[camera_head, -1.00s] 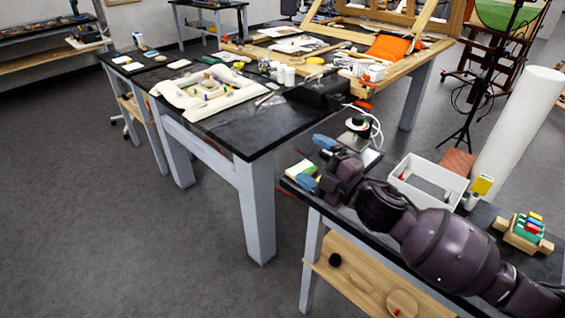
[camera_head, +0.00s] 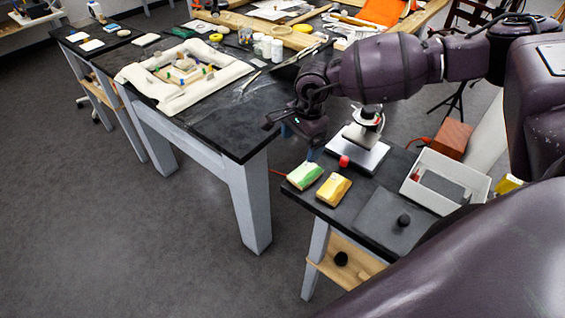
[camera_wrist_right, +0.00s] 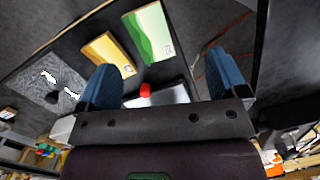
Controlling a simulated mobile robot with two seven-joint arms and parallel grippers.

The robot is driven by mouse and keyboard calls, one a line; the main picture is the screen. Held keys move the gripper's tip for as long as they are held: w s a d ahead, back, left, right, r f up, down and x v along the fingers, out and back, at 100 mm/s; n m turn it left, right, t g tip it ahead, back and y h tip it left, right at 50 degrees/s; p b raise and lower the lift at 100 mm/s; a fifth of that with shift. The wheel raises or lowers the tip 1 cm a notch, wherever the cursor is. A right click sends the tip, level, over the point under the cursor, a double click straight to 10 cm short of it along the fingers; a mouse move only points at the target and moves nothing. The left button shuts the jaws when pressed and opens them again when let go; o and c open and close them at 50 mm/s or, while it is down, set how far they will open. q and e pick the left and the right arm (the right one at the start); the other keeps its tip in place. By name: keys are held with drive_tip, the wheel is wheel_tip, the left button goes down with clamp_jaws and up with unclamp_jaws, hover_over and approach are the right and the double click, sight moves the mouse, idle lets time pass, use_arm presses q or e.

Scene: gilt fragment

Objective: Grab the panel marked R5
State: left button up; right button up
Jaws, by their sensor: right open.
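A green block-like panel (camera_head: 304,175) and a yellow one (camera_head: 333,189) lie side by side on the near left part of the small black table. In the right wrist view the green panel (camera_wrist_right: 148,32) and the yellow panel (camera_wrist_right: 108,54) each bear a small white label. I cannot read either label, so I cannot tell which is R5. My right gripper (camera_head: 297,142) is open and empty, above and beyond the panels. In the right wrist view its blue fingers (camera_wrist_right: 162,62) stand wide apart, with both panels ahead of them. My left gripper is not in view.
A red knob (camera_head: 344,161) stands by a metal plate (camera_head: 362,152) behind the panels. A white box (camera_head: 446,178) and a grey slab (camera_head: 394,219) with a black knob lie to the right. A larger black table (camera_head: 222,120) stands at left, across a gap.

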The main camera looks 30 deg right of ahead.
sight(305, 174)
drive_tip(key=shift+n+h, duration=0.6)
drive_tip(key=shift+n, duration=0.2)
drive_tip(key=f, duration=0.7)
drive_tip(key=s+d+f, duration=0.1)
drive_tip(key=f, duration=0.2)
drive_tip(key=shift+s+d+f, duration=0.1)
drive_tip(key=shift+f, duration=0.25)
drive_tip(key=c, duration=1)
drive_tip(key=shift+r, duration=0.1)
